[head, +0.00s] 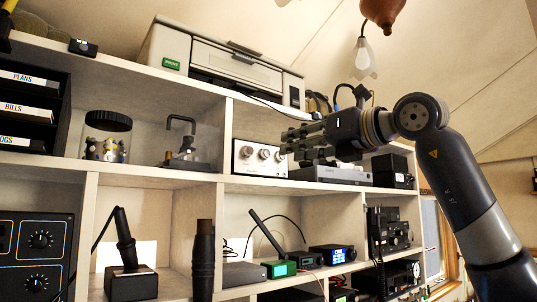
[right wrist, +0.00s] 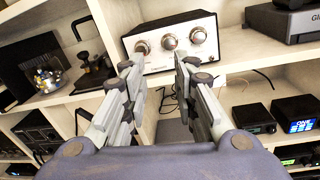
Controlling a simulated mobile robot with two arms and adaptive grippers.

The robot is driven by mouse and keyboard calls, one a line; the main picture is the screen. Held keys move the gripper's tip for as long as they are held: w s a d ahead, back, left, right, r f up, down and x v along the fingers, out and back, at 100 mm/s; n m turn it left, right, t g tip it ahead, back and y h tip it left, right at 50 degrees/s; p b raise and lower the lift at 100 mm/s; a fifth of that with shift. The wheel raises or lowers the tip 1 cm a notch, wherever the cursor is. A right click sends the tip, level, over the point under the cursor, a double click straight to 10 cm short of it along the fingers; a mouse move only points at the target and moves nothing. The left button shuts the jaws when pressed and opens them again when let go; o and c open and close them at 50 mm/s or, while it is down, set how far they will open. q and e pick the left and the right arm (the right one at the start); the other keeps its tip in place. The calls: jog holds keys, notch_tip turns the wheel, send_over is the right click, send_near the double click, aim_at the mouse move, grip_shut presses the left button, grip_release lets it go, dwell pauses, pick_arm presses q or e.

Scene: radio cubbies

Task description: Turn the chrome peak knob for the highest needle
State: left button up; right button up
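I cannot read the knob labels. My right gripper (head: 292,142) is open and empty, its fingers apart in front of the box (right wrist: 154,66). I cannot make out a needle. My left gripper is out of view.
A glass jar (head: 106,126) and a metal stand (head: 181,150) are left of the box. A flat grey device (head: 333,175) lies right of it. Below are several radios, including one with a blue screen (head: 338,255), and a dark upright handle (head: 204,260). A printer (head: 222,62) stands above.

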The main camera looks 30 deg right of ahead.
aim_at(267, 154)
jog(key=shift+m+h, duration=0.3)
jog(key=shift+h, duration=0.2)
jog(key=w+p, duration=0.1)
jog(key=w, duration=0.2)
jog(key=w+p, duration=0.1)
jog(key=w, duration=0.2)
jog(key=w+p, duration=0.2)
jog(key=w, duration=0.1)
jog(key=shift+w+d+r, duration=0.1)
jog(key=shift+r, duration=0.2)
jog(key=shift+w, duration=0.4)
jog(key=shift+f, duration=0.1)
grip_shut()
